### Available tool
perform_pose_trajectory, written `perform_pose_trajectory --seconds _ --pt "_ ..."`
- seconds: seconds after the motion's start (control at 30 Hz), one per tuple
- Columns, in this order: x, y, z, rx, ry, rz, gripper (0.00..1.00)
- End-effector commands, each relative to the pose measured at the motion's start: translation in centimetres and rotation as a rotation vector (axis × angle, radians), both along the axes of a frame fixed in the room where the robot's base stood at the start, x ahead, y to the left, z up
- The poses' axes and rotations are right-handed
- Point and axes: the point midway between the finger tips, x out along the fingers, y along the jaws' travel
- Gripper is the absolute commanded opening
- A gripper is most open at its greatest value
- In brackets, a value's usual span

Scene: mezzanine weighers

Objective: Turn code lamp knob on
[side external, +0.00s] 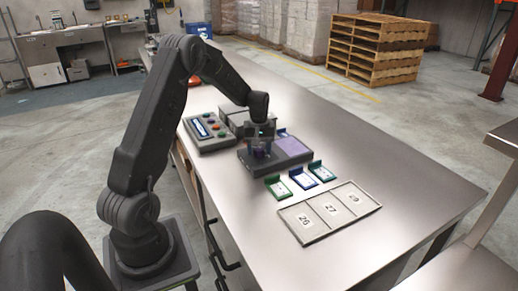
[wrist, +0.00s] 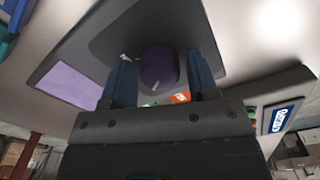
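The code lamp appears to be the dark grey box (side external: 275,163) with a flat purple panel (side external: 293,146), standing on the steel table. In the wrist view its purple panel (wrist: 67,86) lies at the left. Its dark purple knob (wrist: 158,68) has a small pale mark at its lower edge. My gripper (side external: 261,150) is lowered over the left part of the box and mostly hides the knob there. In the wrist view my gripper (wrist: 159,58) has one blue finger on each side of the knob. A narrow gap shows on the right; contact on the left is unclear.
A weigher (side external: 210,133) with a display and coloured buttons stands left of the box, a grey case (side external: 234,113) behind. Green (side external: 277,188), blue (side external: 302,179) and teal-edged (side external: 322,173) cards stand before a numbered tray (side external: 319,237). The table's right side is clear.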

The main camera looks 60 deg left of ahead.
Motion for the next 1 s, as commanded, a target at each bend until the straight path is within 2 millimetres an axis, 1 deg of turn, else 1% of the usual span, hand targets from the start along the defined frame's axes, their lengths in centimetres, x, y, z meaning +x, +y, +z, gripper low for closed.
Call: perform_pose_trajectory --seconds 0.03,0.3,0.4,0.57,0.73,0.87,1.0 --pt "0.00 0.01 0.02 0.000 0.000 0.000 0.49" --pt "0.00 0.01 0.05 0.000 0.000 0.000 0.23" --pt "0.00 0.01 0.05 0.000 0.000 0.000 0.15" --pt "0.01 0.02 0.06 0.000 0.000 -0.008 0.15" --pt "0.01 0.02 0.06 0.000 0.000 -0.054 0.15" --pt "0.00 0.01 0.06 -0.001 0.000 -0.126 0.15" --pt "0.01 0.01 0.06 -0.001 0.000 -0.235 0.15"
